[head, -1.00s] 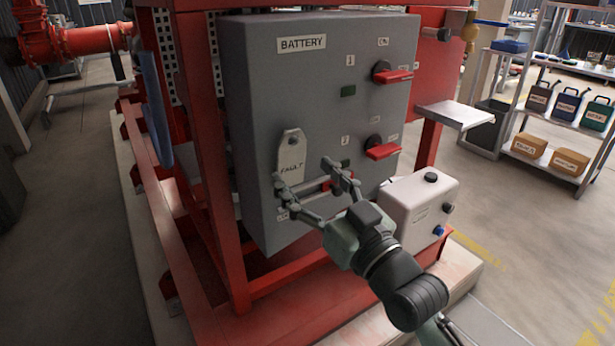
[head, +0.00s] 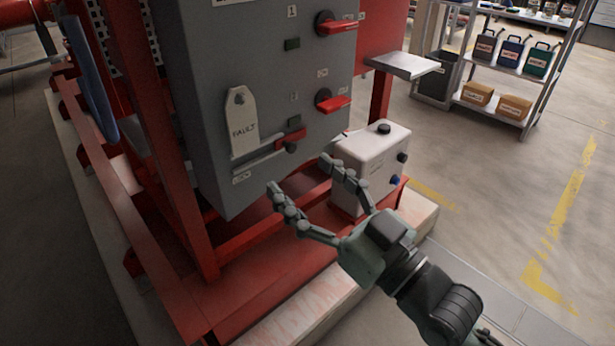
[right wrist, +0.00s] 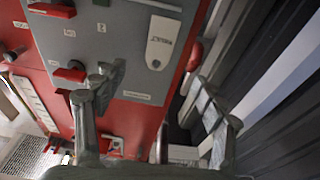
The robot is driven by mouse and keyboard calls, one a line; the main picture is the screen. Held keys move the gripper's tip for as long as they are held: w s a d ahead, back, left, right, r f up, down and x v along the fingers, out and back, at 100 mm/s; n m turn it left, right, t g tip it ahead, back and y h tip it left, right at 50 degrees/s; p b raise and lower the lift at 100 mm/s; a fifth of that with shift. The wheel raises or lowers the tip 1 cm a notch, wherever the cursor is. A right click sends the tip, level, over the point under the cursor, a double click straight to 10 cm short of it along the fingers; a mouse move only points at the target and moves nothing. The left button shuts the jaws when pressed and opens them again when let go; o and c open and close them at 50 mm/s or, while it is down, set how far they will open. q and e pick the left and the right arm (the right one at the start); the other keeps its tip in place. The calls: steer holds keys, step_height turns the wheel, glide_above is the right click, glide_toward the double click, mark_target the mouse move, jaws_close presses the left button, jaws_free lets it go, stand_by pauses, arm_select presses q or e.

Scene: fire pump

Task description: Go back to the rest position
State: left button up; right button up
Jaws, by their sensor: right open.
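My right gripper (head: 299,178) is open and empty, with its two fingers spread in front of the lower edge of the grey battery cabinet (head: 205,110). It looks apart from the cabinet. In the right wrist view, my open right gripper (right wrist: 165,95) has the cabinet (right wrist: 115,40) beyond it. Below the tag is a bar with a red and black handle (head: 290,139). Two red switch handles (head: 337,27) (head: 333,104) stick out on the right side. My left gripper is not in view.
A white box (head: 372,155) with a black cap stands on the red base right of the cabinet, close to my right gripper. A small metal shelf (head: 403,65) juts out above it. A rack (head: 525,72) with cans and cartons stands farther right. Floor at right is clear.

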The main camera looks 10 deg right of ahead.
steer(key=d+f+m+g+h, duration=0.1)
steer(key=d+f+g+h, duration=0.3)
steer(key=f, duration=0.9)
steer(key=d+f+m+g+h, duration=0.2)
steer(key=d+f+h, duration=0.3)
steer(key=f, duration=0.8)
steer(key=s+d+f+m+g+h, duration=0.2)
steer(key=s+d+f+g, duration=0.5)
steer(key=s+d+f, duration=0.5)
step_height(320, 180, down, 4)
steer(key=shift+s+r+g+h, duration=0.1)
steer(key=shift+s+g+h, duration=0.3)
steer(key=shift+s+h, duration=0.4)
steer(key=shift+w, duration=0.15)
